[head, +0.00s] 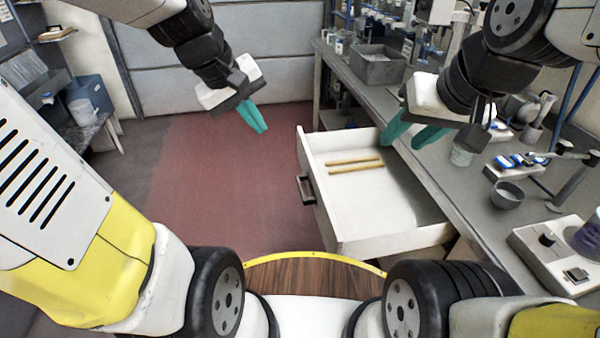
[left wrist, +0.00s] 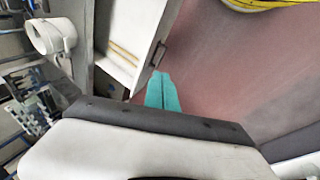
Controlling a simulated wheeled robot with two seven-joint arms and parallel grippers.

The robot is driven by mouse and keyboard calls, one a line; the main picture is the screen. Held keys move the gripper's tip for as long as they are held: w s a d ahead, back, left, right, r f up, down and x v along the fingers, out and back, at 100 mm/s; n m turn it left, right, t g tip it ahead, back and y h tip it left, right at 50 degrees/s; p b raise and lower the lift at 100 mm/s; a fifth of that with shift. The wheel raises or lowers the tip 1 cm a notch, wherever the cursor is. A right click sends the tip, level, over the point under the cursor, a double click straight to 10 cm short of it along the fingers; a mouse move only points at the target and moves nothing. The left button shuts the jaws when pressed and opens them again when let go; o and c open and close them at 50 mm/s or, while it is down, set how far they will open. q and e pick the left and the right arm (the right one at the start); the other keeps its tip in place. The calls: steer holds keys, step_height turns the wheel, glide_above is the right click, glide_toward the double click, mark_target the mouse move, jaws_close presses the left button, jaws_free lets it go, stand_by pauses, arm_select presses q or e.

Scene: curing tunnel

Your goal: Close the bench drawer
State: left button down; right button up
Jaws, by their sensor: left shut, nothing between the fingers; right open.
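The bench drawer (head: 374,215) is white and stands pulled out from the bench (head: 455,170). Its dark handle (head: 306,190) is on the front panel, facing left. Two wooden sticks (head: 355,166) lie inside. The drawer also shows in the left wrist view (left wrist: 145,50), with its handle (left wrist: 158,53). My left gripper (head: 253,118) has teal fingers, shut and empty, in the air left of the drawer. In the left wrist view its fingertips (left wrist: 161,76) appear just below the handle; I see no contact. My right gripper (head: 412,136) is open and empty above the drawer's bench side.
The reddish floor (head: 215,185) left of the drawer is clear. A side table with a blue box (head: 90,92) stands at the left.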

arm_select(q)
steer(key=w+a+f+n+g, duration=0.1)
steer(key=w+f+n, duration=0.4)
steer(key=f, duration=0.4)
steer(key=w+f+n+g, duration=0.1)
steer(key=w+f+n, duration=0.4)
steer(key=f, duration=0.4)
steer(key=w+a+f+n+g, duration=0.1)
steer(key=w+f+n, duration=0.4)
steer(key=f, duration=0.4)
steer(key=w+d+f, duration=0.1)
steer(key=d+f, duration=0.6)
steer(key=f, duration=0.2)
steer(key=shift+w+d+h, duration=0.35)
steer(key=shift+w+h, duration=0.05)
steer(key=shift+f, duration=0.1)
